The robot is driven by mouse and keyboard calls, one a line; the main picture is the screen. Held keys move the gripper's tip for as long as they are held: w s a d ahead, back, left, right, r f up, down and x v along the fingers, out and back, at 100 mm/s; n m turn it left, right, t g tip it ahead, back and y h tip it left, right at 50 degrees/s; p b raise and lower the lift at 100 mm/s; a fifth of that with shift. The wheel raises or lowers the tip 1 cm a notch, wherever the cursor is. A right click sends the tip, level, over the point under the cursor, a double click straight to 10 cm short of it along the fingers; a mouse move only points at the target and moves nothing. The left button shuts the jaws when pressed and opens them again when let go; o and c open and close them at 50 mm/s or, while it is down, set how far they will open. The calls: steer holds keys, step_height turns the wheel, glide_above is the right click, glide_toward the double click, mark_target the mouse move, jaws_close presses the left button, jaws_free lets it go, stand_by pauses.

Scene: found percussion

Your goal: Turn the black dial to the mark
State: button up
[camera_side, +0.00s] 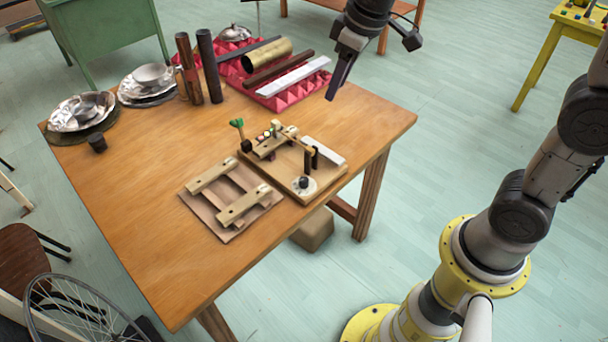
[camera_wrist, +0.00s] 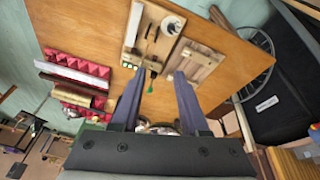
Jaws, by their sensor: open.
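The black dial (camera_side: 304,182) is a small dark knob on a round white plate at the near right corner of a wooden board (camera_side: 283,178) on the table. In the wrist view the dial (camera_wrist: 171,28) shows small near the top, on its white plate. The mark is too small to make out. My gripper (camera_side: 334,94) is up in the air, above and behind the board, well away from the dial. In the wrist view my gripper (camera_wrist: 159,75) has two fingers standing apart with nothing held between them.
A green-tipped stick (camera_side: 238,124) rises by the board's far left corner. A wooden frame (camera_side: 230,199) lies left of the board. Behind are tubes and bars on pink foam (camera_side: 283,97), two upright tubes (camera_side: 209,66) and metal bowls (camera_side: 83,111). The table's front left is clear.

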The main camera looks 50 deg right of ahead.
steer(key=w+a+f+g, duration=0.2)
steer(key=w+f, duration=0.4)
steer(key=f, duration=0.3)
steer(key=g, duration=0.1)
glide_toward(304, 179)
steer(key=shift+n, duration=0.4)
step_height(304, 179, down, 9)
steer(key=shift+w+a+r, duration=0.1)
steer(key=shift+w+r, duration=0.05)
jaws_close()
